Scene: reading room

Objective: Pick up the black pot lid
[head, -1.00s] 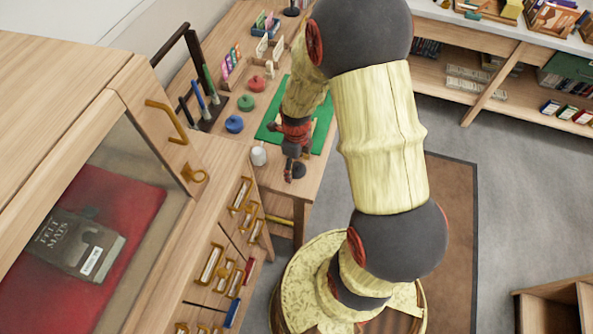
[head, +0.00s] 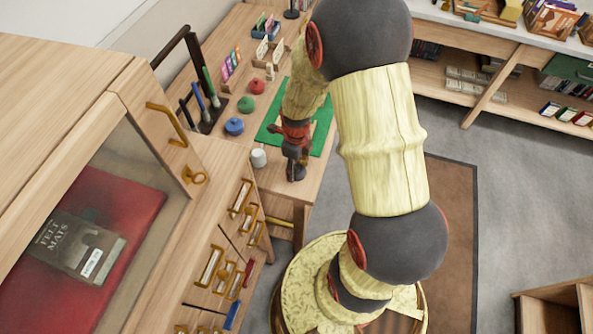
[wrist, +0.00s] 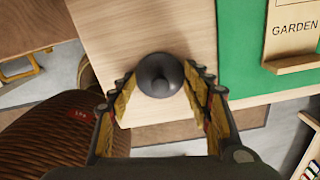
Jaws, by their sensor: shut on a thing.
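In the head view, my gripper (head: 296,160) points down over the lid (head: 297,174), which is partly covered by the fingers. The lid looks to be at the tabletop; I cannot tell any gap beneath it.
The green mat (head: 320,139) lies just behind. Blue (head: 234,126), green (head: 246,104) and red (head: 257,86) lids sit farther back. The wooden cabinet (head: 185,230) rises at the left.

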